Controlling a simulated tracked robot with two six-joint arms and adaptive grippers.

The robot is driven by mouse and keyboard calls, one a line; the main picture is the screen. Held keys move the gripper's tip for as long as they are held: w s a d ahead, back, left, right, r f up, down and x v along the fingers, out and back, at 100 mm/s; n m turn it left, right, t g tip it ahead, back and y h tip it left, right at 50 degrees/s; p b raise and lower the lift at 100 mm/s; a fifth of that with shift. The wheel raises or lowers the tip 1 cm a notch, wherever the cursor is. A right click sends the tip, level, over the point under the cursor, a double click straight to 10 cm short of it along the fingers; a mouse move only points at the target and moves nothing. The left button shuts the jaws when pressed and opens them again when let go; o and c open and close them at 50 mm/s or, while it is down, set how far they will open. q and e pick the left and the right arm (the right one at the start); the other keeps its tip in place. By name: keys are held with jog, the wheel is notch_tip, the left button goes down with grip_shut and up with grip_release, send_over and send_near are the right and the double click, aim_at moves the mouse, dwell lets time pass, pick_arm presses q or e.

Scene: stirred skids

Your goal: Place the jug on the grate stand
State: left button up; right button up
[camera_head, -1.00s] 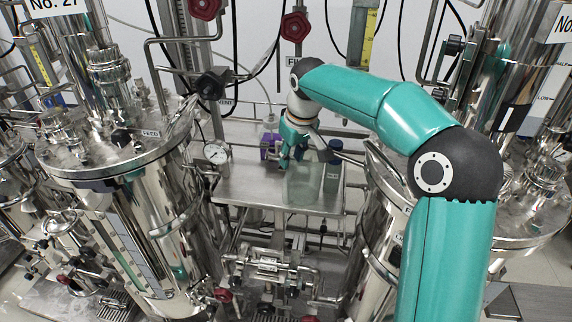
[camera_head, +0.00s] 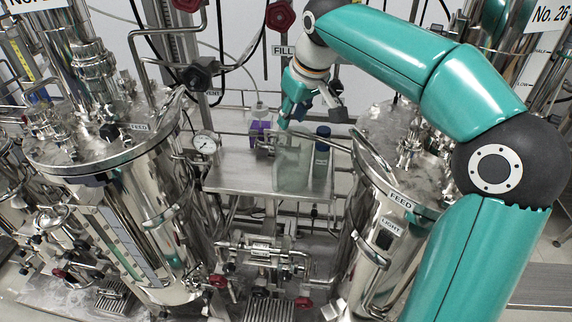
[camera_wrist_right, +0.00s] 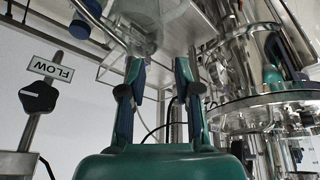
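The clear, faintly green jug (camera_head: 292,168) stands on a steel shelf (camera_head: 226,178) between two tanks. My right gripper (camera_head: 283,124) is just above the jug's upper left part, pointing down. In the right wrist view the right gripper (camera_wrist_right: 159,68) has its two fingers apart with nothing clamped between them. A pale clear shape beyond the fingertips looks like the jug (camera_wrist_right: 145,28). A dark slatted grate (camera_head: 262,303) shows low between the tanks; I cannot tell if it is the grate stand. My left gripper is not in view.
A blue-capped bottle (camera_head: 321,155) stands right of the jug, and a purple item (camera_head: 259,132) behind left. A pressure gauge (camera_head: 205,143) is at the shelf's left. Steel tanks (camera_head: 135,225) flank the shelf. Pipes and red valve handles crowd below.

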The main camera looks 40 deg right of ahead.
send_near(279, 151)
jog(key=x, duration=0.5)
jog(key=shift+w+d, duration=0.15)
jog(key=shift+p+x, duration=0.9)
jog(key=shift+x, duration=1.7)
grip_shut()
